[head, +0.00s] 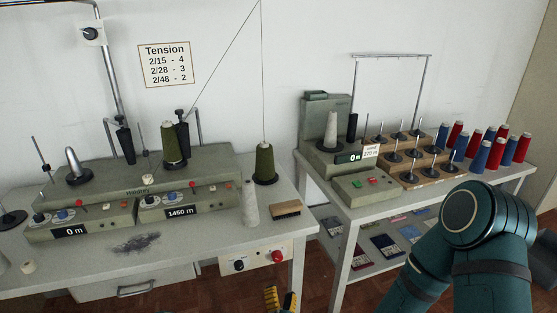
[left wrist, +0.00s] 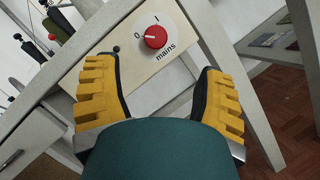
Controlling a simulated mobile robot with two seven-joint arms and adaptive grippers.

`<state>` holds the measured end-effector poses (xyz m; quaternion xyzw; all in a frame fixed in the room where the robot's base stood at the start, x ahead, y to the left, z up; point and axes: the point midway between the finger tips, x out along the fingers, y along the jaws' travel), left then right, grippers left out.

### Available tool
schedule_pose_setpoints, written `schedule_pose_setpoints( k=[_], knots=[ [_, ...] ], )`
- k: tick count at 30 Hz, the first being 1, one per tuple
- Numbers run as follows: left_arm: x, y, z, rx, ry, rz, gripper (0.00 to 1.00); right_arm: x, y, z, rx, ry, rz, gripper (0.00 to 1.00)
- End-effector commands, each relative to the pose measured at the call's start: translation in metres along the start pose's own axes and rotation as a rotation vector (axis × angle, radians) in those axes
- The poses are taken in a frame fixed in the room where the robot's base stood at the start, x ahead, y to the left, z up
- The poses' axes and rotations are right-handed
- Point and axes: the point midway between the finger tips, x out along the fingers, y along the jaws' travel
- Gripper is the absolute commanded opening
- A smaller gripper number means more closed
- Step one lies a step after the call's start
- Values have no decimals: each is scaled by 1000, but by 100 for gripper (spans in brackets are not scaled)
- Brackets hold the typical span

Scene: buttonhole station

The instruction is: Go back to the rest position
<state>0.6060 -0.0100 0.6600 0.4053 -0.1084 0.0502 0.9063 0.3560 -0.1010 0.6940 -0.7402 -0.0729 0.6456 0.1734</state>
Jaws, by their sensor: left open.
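My left gripper (head: 281,299) shows only as yellow fingertips at the bottom edge of the head view, below the front panel of the left table. In the left wrist view, its two yellow ribbed fingers (left wrist: 157,72) stand wide apart and empty. Beyond them is the red mains knob (left wrist: 155,37), between marks 0 and I, apart from the fingers. The knob also shows in the head view (head: 278,256). A teal arm link of mine fills the lower right of the head view; my right gripper is out of view.
The left table (head: 85,276) carries a winding machine, green cones, a grey cone (head: 249,204) and a brush (head: 286,209). The right table (head: 333,277) carries a grey machine, a wooden spool rack (head: 437,178) and several red and blue cones. Brown floor lies between the tables.

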Motion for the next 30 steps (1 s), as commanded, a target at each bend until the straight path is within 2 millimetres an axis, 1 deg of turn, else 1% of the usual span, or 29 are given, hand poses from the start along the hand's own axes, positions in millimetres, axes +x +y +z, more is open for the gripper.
schedule_pose_setpoints(
  k=[2,4,7,11,14,17,18,20,21,24,27,30],
  knots=[
    [4,-1,8,68,-29,-72,70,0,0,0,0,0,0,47],
    [4,-4,16,170,-69,-179,70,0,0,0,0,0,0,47],
    [-4,-9,24,373,-149,-375,70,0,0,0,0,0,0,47],
    [-31,-7,22,651,-272,-636,70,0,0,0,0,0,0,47],
    [-60,4,13,853,-373,-830,70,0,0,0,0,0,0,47],
    [-94,26,1,1031,-478,-1022,70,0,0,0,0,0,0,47],
    [-109,37,-4,1093,-522,-1097,70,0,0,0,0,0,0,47],
    [-133,56,-11,1172,-586,-1207,70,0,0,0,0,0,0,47],
    [-148,69,-15,1213,-628,-1277,70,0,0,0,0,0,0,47],
    [-184,100,-20,1281,-723,-1424,70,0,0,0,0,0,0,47],
    [-211,124,-22,1308,-797,-1527,70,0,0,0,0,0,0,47],
    [-228,138,-22,1313,-842,-1585,70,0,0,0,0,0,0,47]
  ],
)
